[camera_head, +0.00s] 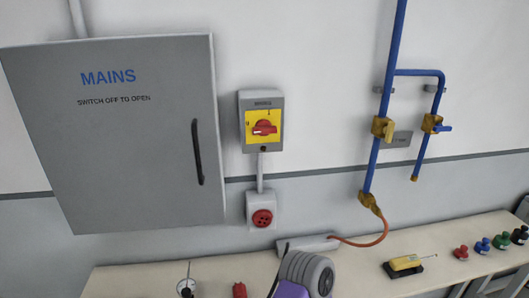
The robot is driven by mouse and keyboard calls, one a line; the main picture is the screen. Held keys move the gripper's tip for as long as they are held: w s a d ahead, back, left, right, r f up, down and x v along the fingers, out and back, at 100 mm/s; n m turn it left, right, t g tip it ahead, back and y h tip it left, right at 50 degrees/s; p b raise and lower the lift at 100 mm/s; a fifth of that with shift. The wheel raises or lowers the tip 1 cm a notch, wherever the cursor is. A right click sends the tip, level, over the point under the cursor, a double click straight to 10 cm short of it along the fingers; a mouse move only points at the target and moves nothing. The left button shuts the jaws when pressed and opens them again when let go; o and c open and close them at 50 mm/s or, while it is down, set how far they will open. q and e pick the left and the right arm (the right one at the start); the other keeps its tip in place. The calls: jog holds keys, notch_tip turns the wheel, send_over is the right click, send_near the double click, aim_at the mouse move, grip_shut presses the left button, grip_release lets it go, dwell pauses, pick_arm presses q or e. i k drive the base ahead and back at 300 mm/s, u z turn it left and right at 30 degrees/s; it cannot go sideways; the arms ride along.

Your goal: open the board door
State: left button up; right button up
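The board door (120,165) is a large grey panel on the wall at the left, lettered "MAINS" and "SWITCH OFF TO OPEN". It looks shut. A black upright bar handle (198,152) sits near its right edge. To its right is a grey switch box (246,102) with a yellow plate and a red rotary knob (264,128). The knob's grip seems to lie roughly sideways; its exact setting is too small to tell. Neither gripper can be made out in the view, and nothing touches the door, handle or knob.
A red round socket (262,218) is below the switch box. Blue pipes (378,150) with yellow valves run at the right. A pale bench (355,272) below holds a yellow tool (405,263) and coloured knobs. A grey and purple shape (303,273) stands at the bottom middle.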

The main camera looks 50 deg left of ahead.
aim_at(125, 154)
jog(key=z, duration=0.1)
jog(key=k, duration=1.1)
jog(key=u, duration=1.4)
